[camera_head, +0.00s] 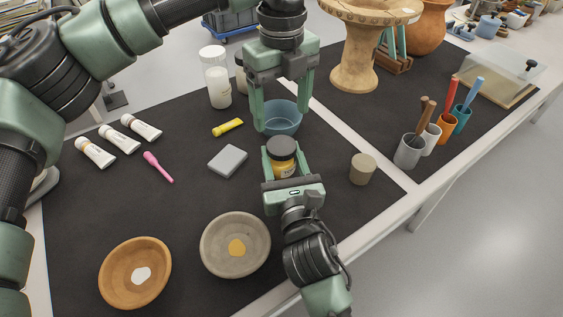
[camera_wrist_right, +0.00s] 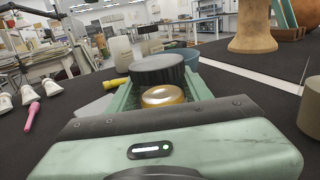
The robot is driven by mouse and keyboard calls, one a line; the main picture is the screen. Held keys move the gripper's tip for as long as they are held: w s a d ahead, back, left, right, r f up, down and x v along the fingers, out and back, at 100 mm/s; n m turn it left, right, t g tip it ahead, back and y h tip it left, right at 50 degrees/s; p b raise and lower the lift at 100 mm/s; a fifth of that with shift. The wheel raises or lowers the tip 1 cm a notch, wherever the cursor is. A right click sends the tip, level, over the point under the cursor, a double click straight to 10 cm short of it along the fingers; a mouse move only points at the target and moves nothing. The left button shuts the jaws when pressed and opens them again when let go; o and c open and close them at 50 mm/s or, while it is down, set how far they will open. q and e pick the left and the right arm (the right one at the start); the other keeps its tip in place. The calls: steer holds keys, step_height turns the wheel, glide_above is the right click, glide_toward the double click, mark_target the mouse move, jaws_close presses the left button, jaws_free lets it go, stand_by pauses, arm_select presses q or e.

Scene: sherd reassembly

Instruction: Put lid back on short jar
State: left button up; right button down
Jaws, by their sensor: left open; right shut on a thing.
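The short jar (camera_head: 285,171) has yellow contents or a yellow body and stands between the fingers of my right gripper (camera_head: 284,165), which is shut on it. A dark grey round lid (camera_head: 281,147) is at the jar's top; whether it is fully seated cannot be told. In the right wrist view the lid (camera_wrist_right: 157,69) shows beyond the golden jar (camera_wrist_right: 163,95), between the green fingers. My left gripper (camera_head: 287,128) is open above and behind the lid, its fingers apart over the blue bowl area and holding nothing.
A blue bowl (camera_head: 283,117) stands just behind the jar. A grey block (camera_head: 228,161) and yellow tube (camera_head: 228,127) lie left, a grey-brown cylinder (camera_head: 362,169) right. Two bowls (camera_head: 208,241) (camera_head: 110,283) stand in front left. Tool cups (camera_head: 408,153) stand at the right.

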mark_target(281, 145)
arm_select(q)
steer(key=n, duration=0.7)
steer(key=shift+n, duration=0.4)
steer(key=n, duration=1.4)
steer(key=shift+n, duration=0.3)
steer(key=n, duration=0.9)
steer(key=shift+n, duration=0.3)
steer(key=shift+f, duration=4)
